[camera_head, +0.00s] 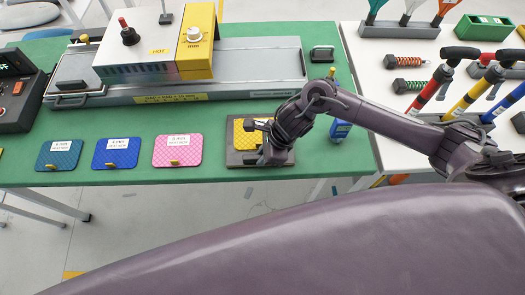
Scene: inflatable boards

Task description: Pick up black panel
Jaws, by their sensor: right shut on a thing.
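A dark, nearly black square panel (284,156) lies near the front edge of the green table, with a yellow patterned patch (240,136) on its upper left part. My right gripper (258,148) reaches in from the right, low over this panel, and is shut on it. The gripper's wrist covers much of the panel, and the exact contact is hidden. I cannot tell whether the panel is clear of the table. My left gripper is not in view.
Pink (178,149), blue (116,154) and teal (59,157) panels lie to the left on the green table (210,175). A grey machine (265,68) with a yellow-fronted box stands behind. A blue bottle (340,129) is close to my right arm. Hand pumps stand on the white table.

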